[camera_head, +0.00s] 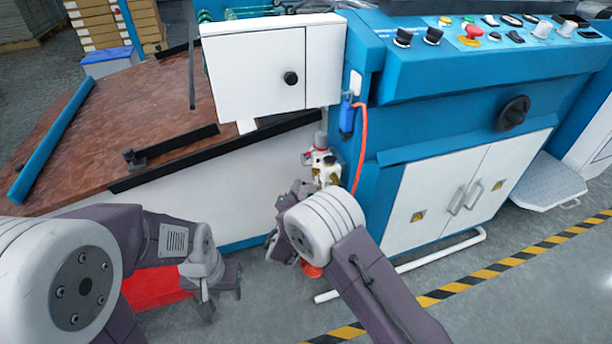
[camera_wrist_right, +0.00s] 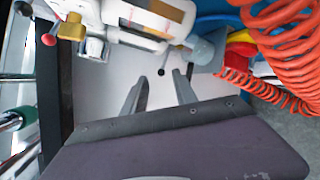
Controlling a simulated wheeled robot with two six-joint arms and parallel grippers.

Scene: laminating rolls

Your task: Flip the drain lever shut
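A white air-treatment unit (camera_head: 323,162) hangs at the machine's left corner, with a small red part (camera_head: 307,158) at its left. In the right wrist view the white body (camera_wrist_right: 150,18) shows large at the top. A brass fitting (camera_wrist_right: 71,27) is at its left, with a red ball (camera_wrist_right: 48,39) beside it. I cannot tell for certain which part is the drain lever. My right gripper (camera_wrist_right: 161,74) is open and empty, its fingers apart below the body. My left gripper (camera_head: 222,292) hangs low on the left, away from the unit; its finger gap is unclear.
A red coiled hose (camera_wrist_right: 285,55) hangs close on the right in the wrist view. The blue machine (camera_head: 440,110) stands right of the unit, a white cabinet (camera_head: 262,75) above it. A brown table (camera_head: 130,110) is at left. A red object (camera_head: 155,287) is below my left arm.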

